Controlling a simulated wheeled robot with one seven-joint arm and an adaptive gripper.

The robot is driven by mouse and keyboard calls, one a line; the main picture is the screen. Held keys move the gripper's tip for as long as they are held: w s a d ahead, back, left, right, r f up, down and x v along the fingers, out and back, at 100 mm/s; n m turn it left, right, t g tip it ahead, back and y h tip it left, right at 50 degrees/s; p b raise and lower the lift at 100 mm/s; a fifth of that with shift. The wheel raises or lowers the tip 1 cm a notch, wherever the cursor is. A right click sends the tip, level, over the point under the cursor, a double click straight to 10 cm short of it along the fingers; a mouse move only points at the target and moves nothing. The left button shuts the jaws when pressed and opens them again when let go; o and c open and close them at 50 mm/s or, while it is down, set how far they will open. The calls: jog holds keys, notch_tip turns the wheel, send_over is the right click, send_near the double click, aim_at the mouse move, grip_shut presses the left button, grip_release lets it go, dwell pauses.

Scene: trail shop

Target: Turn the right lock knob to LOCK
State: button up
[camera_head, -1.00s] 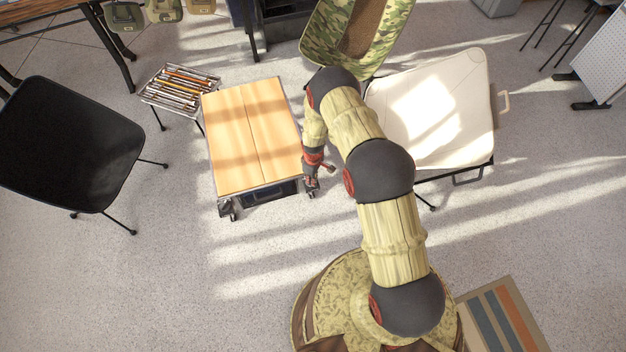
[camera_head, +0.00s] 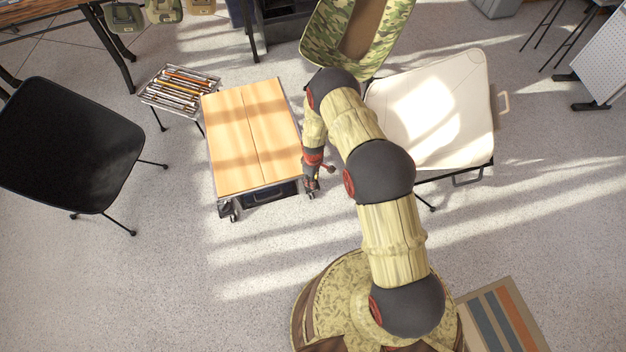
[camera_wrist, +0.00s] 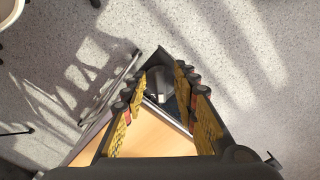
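The low table (camera_head: 238,187) with a light two-board wooden top stands left of my arm, and its near side has a dark drawer-like front (camera_head: 270,195). A dark lock fitting (camera_head: 229,210) shows at its near left corner. My gripper (camera_head: 311,188) points down at the near right corner, where it hides the right lock knob. In the wrist view my gripper (camera_wrist: 165,82) has its fingers apart, with a gap between the tips. A small grey part (camera_wrist: 159,84) shows in that gap beside the wooden top; I cannot tell whether the fingers touch it.
A black chair (camera_head: 68,145) stands at left. A small rack of sticks or poles (camera_head: 180,88) is behind the table's left corner. A white padded seat (camera_head: 435,110) is right of my arm, and a camouflage chair (camera_head: 330,35) is behind it.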

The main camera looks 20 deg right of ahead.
notch_tip(320, 180, up, 12)
dwell(0.6)
dwell(0.5)
